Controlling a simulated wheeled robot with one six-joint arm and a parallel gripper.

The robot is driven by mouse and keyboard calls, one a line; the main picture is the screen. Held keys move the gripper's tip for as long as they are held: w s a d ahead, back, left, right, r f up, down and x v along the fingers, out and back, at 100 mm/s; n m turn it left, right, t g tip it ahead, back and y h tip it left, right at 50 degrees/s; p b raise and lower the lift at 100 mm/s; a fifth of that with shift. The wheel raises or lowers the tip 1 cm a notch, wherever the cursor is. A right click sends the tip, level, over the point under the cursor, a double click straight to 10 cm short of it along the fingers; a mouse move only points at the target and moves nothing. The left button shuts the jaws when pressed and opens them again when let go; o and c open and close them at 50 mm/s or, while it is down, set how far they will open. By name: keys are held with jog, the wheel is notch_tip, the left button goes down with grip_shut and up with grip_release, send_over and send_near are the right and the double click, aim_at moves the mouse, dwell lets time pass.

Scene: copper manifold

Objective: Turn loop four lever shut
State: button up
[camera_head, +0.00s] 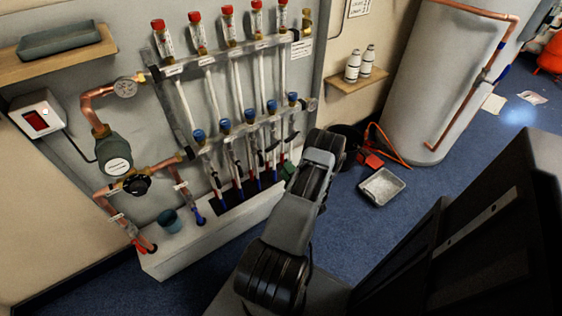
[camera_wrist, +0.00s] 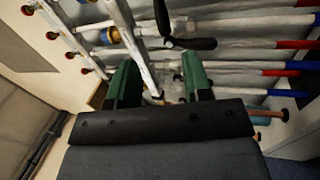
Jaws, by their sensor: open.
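The copper manifold has a lower rail (camera_head: 222,136) with blue caps and a row of black levers (camera_head: 271,148) on white pipes. I cannot read the loop numbers, so I cannot tell which lever is loop four. My gripper (camera_head: 289,171) is at the right end of this row, partly hidden by my arm. In the wrist view its two green fingers (camera_wrist: 160,78) are apart, with a white pipe slanting into the gap. A small dark piece shows between them; I cannot tell if it is a lever. Two black levers (camera_wrist: 189,43) (camera_wrist: 162,16) lie beyond the fingers, one along its pipe, one across.
Red-capped flow meters (camera_head: 228,22) stand on the upper rail. A pump (camera_head: 115,155) and gauge (camera_head: 125,87) are at left. A grey tray (camera_head: 381,187) and a black bucket (camera_head: 350,140) stand on the floor at right, before a grey tank (camera_head: 435,80).

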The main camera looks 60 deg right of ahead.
jog(key=shift+s+a+f, duration=0.15)
jog(key=shift+s+a, duration=0.15)
jog(key=shift+s, duration=0.35)
